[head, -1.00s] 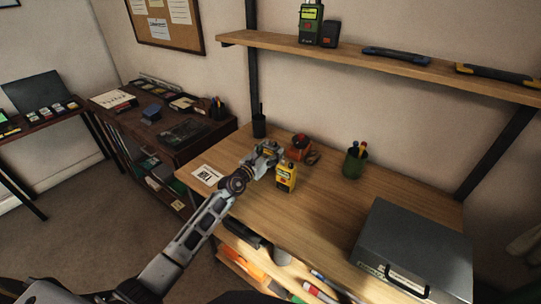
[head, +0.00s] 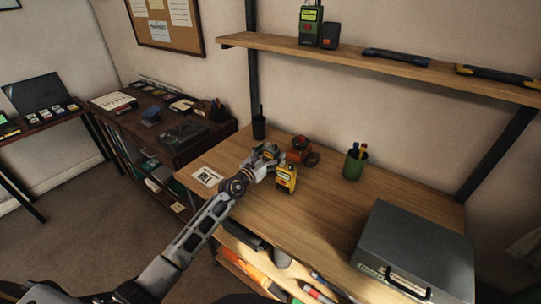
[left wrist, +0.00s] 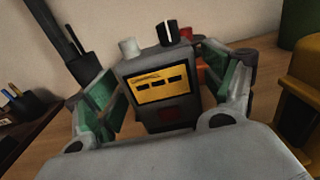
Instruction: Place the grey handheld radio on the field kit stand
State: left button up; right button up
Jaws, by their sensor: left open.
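The grey handheld radio (left wrist: 165,88) shows in the left wrist view, with a yellow display, a pale knob and a dark knob on top. It stands between the fingers of my left gripper (left wrist: 168,100). The gripper is open, with a green-padded finger on each side of the radio; I cannot tell whether either pad touches it. In the head view my left gripper (head: 266,153) is over the desk, just left of a yellow radio, and mostly hides the grey one. I cannot tell which thing is the field kit stand. My right gripper is not in view.
The yellow radio (head: 287,178) stands close to the gripper's right. A red device (head: 302,150) is behind it. A green pen cup (head: 353,164) and a large grey case (head: 415,245) are further right on the desk (head: 325,205). A shelf (head: 390,70) hangs above.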

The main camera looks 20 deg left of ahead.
pick_arm(q)
jog(key=shift+r, duration=0.15)
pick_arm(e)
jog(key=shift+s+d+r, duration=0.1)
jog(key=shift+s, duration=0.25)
